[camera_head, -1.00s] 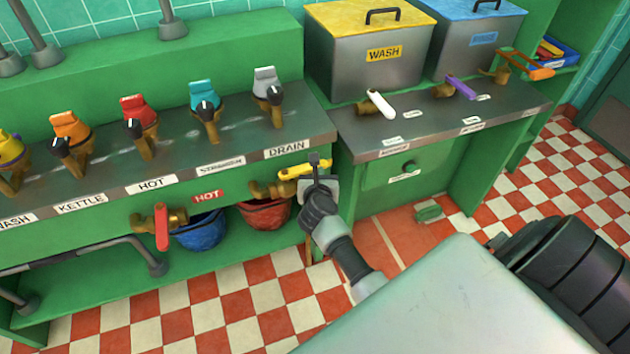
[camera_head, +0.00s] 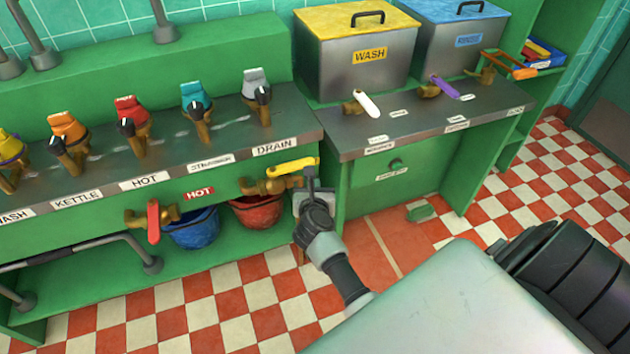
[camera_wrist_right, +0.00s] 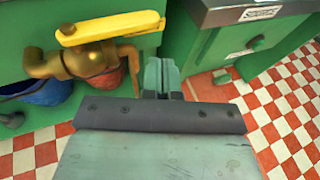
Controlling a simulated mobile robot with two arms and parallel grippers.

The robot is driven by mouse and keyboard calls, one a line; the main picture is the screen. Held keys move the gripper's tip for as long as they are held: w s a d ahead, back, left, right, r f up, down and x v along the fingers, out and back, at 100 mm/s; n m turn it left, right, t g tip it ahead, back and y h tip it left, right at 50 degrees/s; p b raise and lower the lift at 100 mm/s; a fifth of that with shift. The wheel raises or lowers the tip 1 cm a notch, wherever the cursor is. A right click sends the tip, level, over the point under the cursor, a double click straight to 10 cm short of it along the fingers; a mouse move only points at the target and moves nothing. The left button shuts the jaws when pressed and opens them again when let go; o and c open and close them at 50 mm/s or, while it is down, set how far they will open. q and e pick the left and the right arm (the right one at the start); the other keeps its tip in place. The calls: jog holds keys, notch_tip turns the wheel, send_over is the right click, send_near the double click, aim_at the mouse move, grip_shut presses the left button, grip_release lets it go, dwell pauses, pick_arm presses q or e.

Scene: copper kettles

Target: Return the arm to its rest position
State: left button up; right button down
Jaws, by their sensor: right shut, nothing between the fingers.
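My right gripper (camera_head: 312,180) is in front of the green counter, just right of the brass tap with the yellow handle (camera_head: 292,167). In the right wrist view its fingers (camera_wrist_right: 161,76) are together with nothing between them. The yellow handle (camera_wrist_right: 110,27) lies to the upper left of the fingers there, and the gripper looks apart from it. My left gripper is in neither view.
A brass tap with a red handle (camera_head: 153,222) sticks out further left. A blue bucket (camera_head: 192,230) and a red bucket (camera_head: 257,211) stand on the low shelf. The WASH tank (camera_head: 355,75) is on the right counter. The checkered floor (camera_head: 240,300) is clear.

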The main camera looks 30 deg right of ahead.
jog(key=s+a+r, duration=0.2)
jog(key=s, duration=0.5)
jog(key=s+a+f+n+y+p, duration=0.1)
jog(key=s+a+f+n+y, duration=0.2)
jog(key=f+n, duration=0.5)
jog(key=s+a+f+n+y+p, duration=0.1)
jog(key=s+a+f+n+y, duration=0.2)
jog(key=f+n, duration=0.55)
jog(key=s+a+f+n+y+p, duration=0.15)
jog(key=s+a+f+n, duration=0.35)
jog(key=n, duration=0.6)
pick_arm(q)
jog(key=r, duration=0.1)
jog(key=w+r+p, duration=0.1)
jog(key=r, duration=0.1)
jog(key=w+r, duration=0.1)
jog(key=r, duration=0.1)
pick_arm(e)
jog(key=s+d+f+n+g, duration=0.2)
jog(key=s+f+n+g, duration=0.3)
jog(key=s, duration=0.8)
jog(key=s+d+f+n+g, duration=0.2)
jog(key=s+f+n+g, duration=0.4)
jog(key=s+f+n, duration=0.4)
jog(key=s+n+y, duration=0.1)
jog(key=s+n, duration=0.2)
jog(key=shift+s, duration=0.35)
